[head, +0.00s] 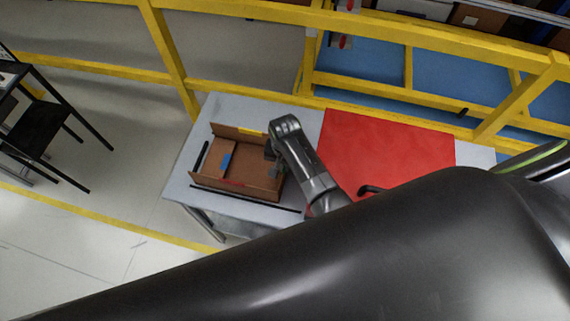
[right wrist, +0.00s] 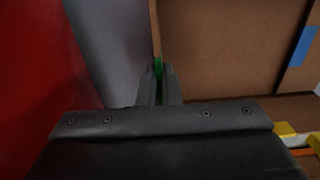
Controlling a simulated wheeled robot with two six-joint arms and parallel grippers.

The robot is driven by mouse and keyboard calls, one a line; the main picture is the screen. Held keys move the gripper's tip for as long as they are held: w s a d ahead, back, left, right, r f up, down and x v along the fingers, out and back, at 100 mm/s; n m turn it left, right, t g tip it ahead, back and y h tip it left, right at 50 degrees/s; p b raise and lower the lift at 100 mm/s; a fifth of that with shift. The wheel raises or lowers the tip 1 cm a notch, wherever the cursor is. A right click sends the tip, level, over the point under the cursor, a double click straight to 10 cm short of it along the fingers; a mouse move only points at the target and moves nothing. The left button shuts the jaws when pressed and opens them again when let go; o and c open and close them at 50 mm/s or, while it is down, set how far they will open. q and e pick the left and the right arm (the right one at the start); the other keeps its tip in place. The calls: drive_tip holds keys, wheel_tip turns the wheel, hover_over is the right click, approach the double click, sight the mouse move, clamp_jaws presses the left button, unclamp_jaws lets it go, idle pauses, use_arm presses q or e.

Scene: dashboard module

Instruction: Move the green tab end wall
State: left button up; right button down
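The brown cardboard box (head: 255,175) lies open on the table, with its end wall on the right under my right gripper (head: 271,153). In the right wrist view, the green tab (right wrist: 158,68) shows between the fingertips of my right gripper (right wrist: 158,82). The thin brown end wall (right wrist: 154,25) runs upward from there. The fingers are close together, one on each side of the tab, and look shut on it. My left gripper is in neither view.
The box has a blue tab (head: 226,163) on a flap, a yellow tab (head: 253,131) on the far wall and a red tab (head: 234,182) on the near wall. A red mat (head: 390,145) covers the table's right part. Yellow rails (head: 340,88) stand behind.

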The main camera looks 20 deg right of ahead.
drive_tip(key=shift+w+a, duration=0.1)
drive_tip(key=shift+a, duration=0.05)
drive_tip(key=shift+w+a+g+h, duration=0.2)
drive_tip(key=shift+a+g+h, duration=0.15)
drive_tip(key=shift+h, duration=0.25)
drive_tip(key=shift+w+a+f+g+h+b, duration=0.2)
drive_tip(key=shift+w+a+g+h+b, duration=0.15)
drive_tip(key=shift+g+h+b, duration=0.2)
drive_tip(key=h+b, duration=0.1)
drive_tip(key=a+f+g+h+b, duration=0.1)
drive_tip(key=b, duration=0.1)
drive_tip(key=shift+w+a, duration=0.15)
drive_tip(key=shift+w, duration=0.25)
drive_tip(key=shift+w+a+g+h+b, duration=0.25)
drive_tip(key=shift+g+h+b, duration=0.45)
drive_tip(key=shift+b, duration=0.75)
drive_tip(key=shift+s, duration=0.1)
drive_tip(key=c, duration=1.6)
unclamp_jaws()
drive_tip(key=shift+a+r, duration=0.1)
